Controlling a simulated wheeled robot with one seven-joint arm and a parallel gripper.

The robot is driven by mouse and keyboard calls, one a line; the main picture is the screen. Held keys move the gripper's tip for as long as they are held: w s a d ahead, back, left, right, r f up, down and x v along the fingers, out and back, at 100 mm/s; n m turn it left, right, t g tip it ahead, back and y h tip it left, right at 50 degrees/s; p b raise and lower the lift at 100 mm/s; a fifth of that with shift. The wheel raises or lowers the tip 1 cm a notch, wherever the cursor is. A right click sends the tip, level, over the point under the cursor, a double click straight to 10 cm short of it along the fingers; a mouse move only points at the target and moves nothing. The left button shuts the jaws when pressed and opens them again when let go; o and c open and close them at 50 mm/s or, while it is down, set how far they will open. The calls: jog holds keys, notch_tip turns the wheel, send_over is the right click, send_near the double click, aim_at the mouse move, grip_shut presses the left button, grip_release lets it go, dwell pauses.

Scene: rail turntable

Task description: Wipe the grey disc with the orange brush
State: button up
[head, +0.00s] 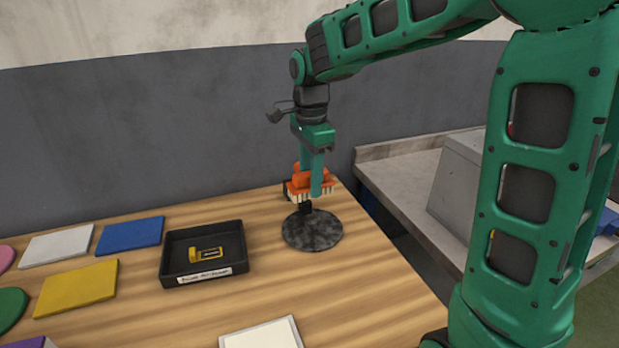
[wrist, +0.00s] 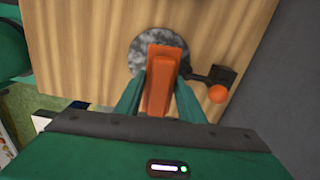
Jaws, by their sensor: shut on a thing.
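The orange brush (head: 310,181) has pale bristles pointing down. My gripper (head: 316,190) is shut on its handle and holds it above the far part of the grey disc. The wrist view shows the brush (wrist: 164,80) between my gripper's two fingers (wrist: 163,95). The grey disc (head: 312,232) lies on the wooden table and is mottled dark and light. In the wrist view the disc (wrist: 146,45) is partly covered by the brush. I cannot tell for sure whether the bristles touch anything.
A dark fixture with an orange ball (wrist: 218,94) stands beside the disc. A black tray (head: 172,262) with a yellow object (head: 206,254) is left of it. Blue (head: 130,234), yellow (head: 77,287) and white (head: 58,245) plates lie further left. A white-topped plate (head: 262,335) is in front.

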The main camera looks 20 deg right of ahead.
jog(key=shift+d, duration=0.2)
jog(key=shift+f, duration=3.4)
jog(key=shift+f, duration=0.55)
jog(key=shift+d, duration=0.15)
jog(key=shift+d, duration=1.1)
jog(key=shift+s+a, duration=0.15)
jog(key=shift+a, duration=2.3)
jog(key=shift+d, duration=0.1)
